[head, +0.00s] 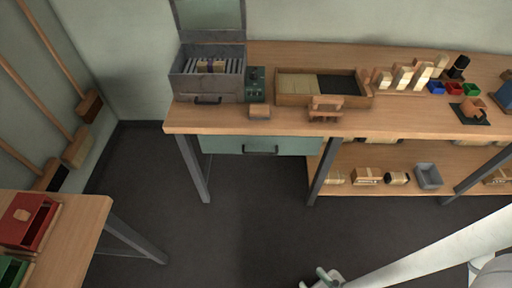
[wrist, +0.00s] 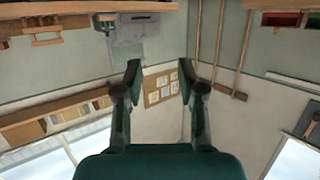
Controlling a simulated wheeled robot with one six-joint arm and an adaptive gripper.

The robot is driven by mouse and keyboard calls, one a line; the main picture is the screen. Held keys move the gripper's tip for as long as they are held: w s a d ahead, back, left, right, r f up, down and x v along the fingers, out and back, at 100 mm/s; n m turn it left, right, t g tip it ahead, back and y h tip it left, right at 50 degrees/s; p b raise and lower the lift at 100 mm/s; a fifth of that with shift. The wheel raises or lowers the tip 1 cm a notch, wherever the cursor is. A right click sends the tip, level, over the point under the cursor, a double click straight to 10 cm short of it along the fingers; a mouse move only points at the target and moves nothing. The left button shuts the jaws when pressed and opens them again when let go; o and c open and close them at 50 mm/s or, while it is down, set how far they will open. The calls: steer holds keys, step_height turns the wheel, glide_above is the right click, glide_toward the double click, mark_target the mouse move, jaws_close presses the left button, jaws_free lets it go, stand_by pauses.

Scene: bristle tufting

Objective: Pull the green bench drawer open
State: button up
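The green bench drawer (head: 221,145) is a pale green front under the left end of the wooden workbench in the head view. It looks shut, with a dark bar handle (head: 260,150) at its middle. My gripper (head: 322,280) shows at the bottom edge of the head view, well in front of and below the drawer, touching nothing. In the wrist view my gripper (wrist: 158,75) has its two dark fingers spread apart, with nothing between them. I cannot make out the drawer handle in the wrist view.
The workbench (head: 225,121) carries a grey metal box (head: 207,88), a wooden tray (head: 292,99) and several blocks. Its lower shelf (head: 400,185) holds a grey bin (head: 428,176). A second table (head: 85,215) stands at left. Dark floor (head: 215,235) before the drawer is clear.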

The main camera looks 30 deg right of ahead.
steer(key=w+f+n+g, duration=0.1)
steer(key=w+f+n, duration=0.55)
steer(key=f, duration=0.75)
steer(key=n+g+h, duration=0.1)
steer(key=n+h, duration=0.3)
steer(key=h, duration=0.5)
glide_toward(259, 153)
steer(key=x, duration=1)
steer(key=shift+w+d+f, duration=0.1)
steer(key=shift+d+f, duration=0.05)
steer(key=shift+f, duration=0.15)
jaws_close()
